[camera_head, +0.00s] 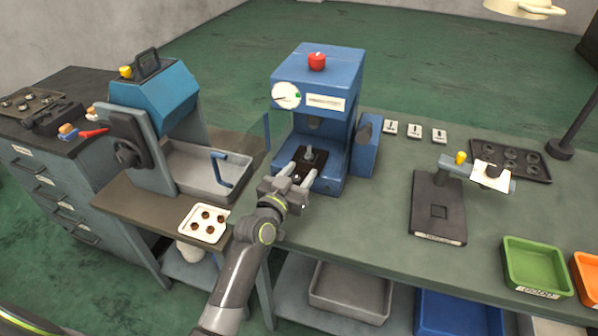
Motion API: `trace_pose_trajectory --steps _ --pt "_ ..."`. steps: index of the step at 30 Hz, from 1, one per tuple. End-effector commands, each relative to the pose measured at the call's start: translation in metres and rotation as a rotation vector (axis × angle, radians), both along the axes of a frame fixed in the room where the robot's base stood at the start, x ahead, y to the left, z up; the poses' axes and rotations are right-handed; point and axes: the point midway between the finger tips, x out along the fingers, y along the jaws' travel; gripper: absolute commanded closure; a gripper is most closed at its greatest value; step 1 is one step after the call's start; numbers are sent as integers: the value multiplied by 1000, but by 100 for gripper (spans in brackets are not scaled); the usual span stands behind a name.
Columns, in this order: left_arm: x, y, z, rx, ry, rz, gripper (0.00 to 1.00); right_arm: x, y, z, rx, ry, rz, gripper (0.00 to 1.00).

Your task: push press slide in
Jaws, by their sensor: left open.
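The blue press (335,75) stands on the bench, with a red knob on top and a white round dial on its front. Its slide (311,158), a dark plate with a grey upright post, sits low in the press opening under the head. My left gripper (299,174) is open at the front of the press, its two fingers pointing at the near side of the slide. I cannot tell whether the fingers touch it. The gripper hides part of the slide's front edge. My right gripper is not in view.
A blue-and-grey machine (158,95) with a tray stands at left, with a clear panel between it and the press. A white tray (206,222) with small brown parts lies on the lower left table. A black fixture (438,205) and green bin (535,265) are at right.

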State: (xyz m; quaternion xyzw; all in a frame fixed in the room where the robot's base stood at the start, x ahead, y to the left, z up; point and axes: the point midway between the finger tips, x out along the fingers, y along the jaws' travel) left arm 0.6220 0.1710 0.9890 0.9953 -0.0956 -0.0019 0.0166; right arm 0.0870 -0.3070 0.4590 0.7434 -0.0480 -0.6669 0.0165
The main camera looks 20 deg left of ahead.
Motion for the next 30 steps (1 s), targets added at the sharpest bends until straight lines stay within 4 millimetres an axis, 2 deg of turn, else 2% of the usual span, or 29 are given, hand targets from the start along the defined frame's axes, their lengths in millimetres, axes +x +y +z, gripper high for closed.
trace_pose_trajectory --steps 8,18,19,25,30 --pt "1 0 0 0 -1 0 55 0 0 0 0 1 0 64" --pt "1 0 0 0 0 0 98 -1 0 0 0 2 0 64" --pt "1 0 0 0 0 0 100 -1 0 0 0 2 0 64" --pt "3 0 0 0 0 0 100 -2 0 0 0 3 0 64" --pt "24 -1 -1 3 -2 -2 100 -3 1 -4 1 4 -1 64"
